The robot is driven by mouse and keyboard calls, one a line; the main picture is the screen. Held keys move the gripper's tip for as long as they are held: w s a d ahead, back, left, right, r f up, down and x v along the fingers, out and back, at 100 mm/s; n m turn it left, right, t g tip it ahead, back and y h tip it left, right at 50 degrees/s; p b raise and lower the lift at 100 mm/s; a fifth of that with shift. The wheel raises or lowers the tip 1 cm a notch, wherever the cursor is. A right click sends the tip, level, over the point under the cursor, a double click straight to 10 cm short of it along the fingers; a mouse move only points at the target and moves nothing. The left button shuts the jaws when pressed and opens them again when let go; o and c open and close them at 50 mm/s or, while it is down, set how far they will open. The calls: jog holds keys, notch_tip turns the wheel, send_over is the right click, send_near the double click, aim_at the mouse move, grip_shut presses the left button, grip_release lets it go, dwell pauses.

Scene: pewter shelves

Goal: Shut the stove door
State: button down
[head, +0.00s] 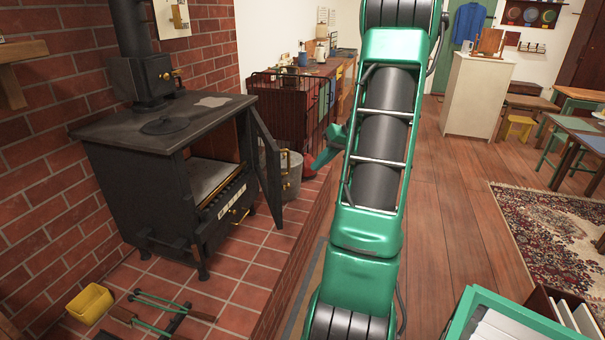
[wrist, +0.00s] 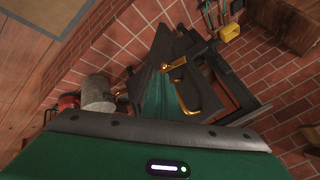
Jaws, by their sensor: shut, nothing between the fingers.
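The black stove (head: 165,150) stands on the tiled hearth at left. Its door (head: 268,170) is swung wide open at the right side of the firebox (head: 207,178), seen nearly edge-on in the head view. My gripper (head: 318,163) shows as a small green part left of my arm, right of the door; my arm hides the rest of it. It is shut and empty. In the wrist view, the stove's dark parts and brass fittings (wrist: 178,66) lie beyond my green gripper body. I cannot tell whether the gripper touches the door.
A grey metal bucket (head: 291,174) stands behind the open door. A yellow box (head: 90,302) and fire tools (head: 160,310) lie on the hearth in front of the stove. The raised hearth has a brick edge (head: 292,255). Wooden floor (head: 450,230) is open to the right.

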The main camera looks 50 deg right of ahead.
jog(key=w+a+f, duration=0.5)
jog(key=w+f, duration=0.2)
jog(key=shift+w+a+f, duration=0.2)
jog(key=shift+a, duration=0.05)
